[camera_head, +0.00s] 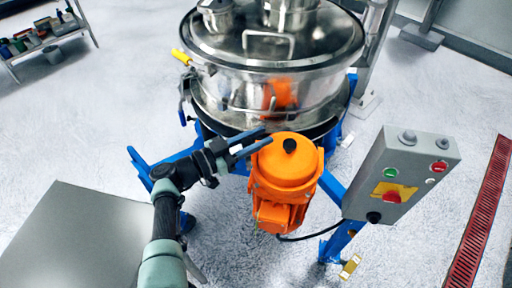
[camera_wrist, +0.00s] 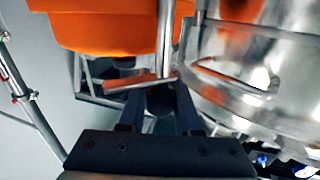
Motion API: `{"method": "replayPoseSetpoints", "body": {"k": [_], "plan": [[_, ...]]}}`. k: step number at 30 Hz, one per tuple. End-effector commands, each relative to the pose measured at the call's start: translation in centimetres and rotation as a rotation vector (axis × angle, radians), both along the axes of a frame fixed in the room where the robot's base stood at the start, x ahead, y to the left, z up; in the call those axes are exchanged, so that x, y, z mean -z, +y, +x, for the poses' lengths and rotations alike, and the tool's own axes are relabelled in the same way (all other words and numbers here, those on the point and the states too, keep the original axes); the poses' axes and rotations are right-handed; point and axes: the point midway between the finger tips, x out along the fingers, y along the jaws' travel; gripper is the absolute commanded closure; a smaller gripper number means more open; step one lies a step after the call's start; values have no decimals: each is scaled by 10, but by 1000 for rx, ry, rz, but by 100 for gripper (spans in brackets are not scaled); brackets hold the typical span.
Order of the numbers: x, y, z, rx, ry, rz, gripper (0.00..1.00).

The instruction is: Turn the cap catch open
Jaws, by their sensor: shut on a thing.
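My gripper (camera_head: 266,137) is at the sifter's front, beside the top of the orange motor (camera_head: 283,185) and below the steel drum (camera_head: 270,75). In the wrist view my gripper (camera_wrist: 160,88) has its two dark fingers on either side of a small dark rounded piece (camera_wrist: 160,100), which looks like the cap catch. The fingers are shut on it, and they hide much of it. A steel rod (camera_wrist: 166,35) stands just past the fingertips. In the head view the catch cannot be told apart from the fingers.
The blue frame (camera_head: 335,185) surrounds the motor. A grey control box (camera_head: 402,175) stands at right. A grey table (camera_head: 75,240) is at lower left. The floor between is clear.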

Motion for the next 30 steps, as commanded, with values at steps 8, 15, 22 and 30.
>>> {"method": "replayPoseSetpoints", "body": {"k": [8, 15, 22, 30], "plan": [[9, -1, -3, 149, -2, 4, 100], [7, -3, -6, 240, -1, 2, 100], [3, -4, -8, 287, 0, 0, 100], [1, -5, -8, 303, 0, -1, 100]]}}
